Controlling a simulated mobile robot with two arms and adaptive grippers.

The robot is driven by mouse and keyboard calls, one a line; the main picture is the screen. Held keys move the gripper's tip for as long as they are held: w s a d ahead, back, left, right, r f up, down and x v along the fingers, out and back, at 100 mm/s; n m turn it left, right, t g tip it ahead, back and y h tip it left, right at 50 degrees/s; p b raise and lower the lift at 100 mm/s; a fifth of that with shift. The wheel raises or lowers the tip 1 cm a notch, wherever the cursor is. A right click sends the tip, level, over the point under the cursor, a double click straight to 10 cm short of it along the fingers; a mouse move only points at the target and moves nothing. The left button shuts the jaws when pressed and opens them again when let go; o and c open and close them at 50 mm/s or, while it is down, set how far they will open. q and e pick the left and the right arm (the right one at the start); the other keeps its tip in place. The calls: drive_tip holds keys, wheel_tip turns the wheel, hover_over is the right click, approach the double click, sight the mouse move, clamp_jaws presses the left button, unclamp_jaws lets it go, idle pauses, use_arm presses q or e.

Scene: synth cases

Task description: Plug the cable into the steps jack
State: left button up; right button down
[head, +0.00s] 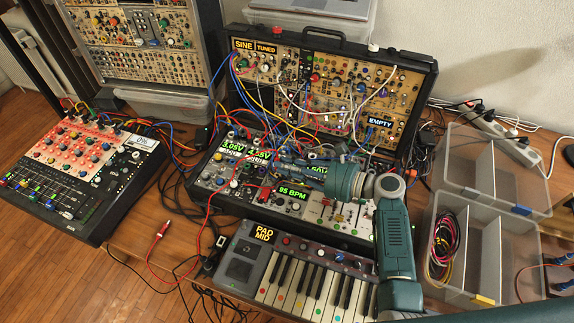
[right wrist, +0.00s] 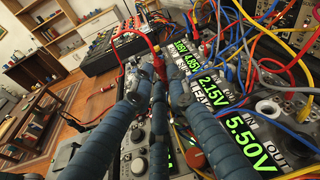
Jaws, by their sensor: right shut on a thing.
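My right gripper (head: 284,168) is over the lower synth case (head: 208,196), its fingers pointing left among the patch cables. In the right wrist view its blue ribbed fingers (right wrist: 155,76) are shut, with a red cable (right wrist: 133,40) running down to the fingertips; the grip itself is largely hidden by the fingers. A red cable (head: 147,262) also runs in front of the case, and its red plug (head: 163,228) lies loose on the wooden table. I cannot read a steps label on any jack. My left gripper is not in view.
An upright case (head: 418,75) stands behind, with many cables hanging from it. A small keyboard (head: 240,270) is in front. A red-panel mixer (head: 95,195) is at left, and clear bins (head: 500,262) with cables are at right. Bare table shows at front left.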

drive_tip(key=shift+f+b, duration=0.8)
drive_tip(key=shift+f, duration=0.5)
drive_tip(key=c, duration=1.6)
unclamp_jaws()
drive_tip(key=shift+s, duration=0.1)
drive_tip(key=shift+f, duration=0.15)
drive_tip(key=shift+d, duration=0.1)
drive_tip(key=shift+r, duration=0.35)
wheel_tip(320, 180, up, 10)
drive_tip(key=shift+f, duration=0.25)
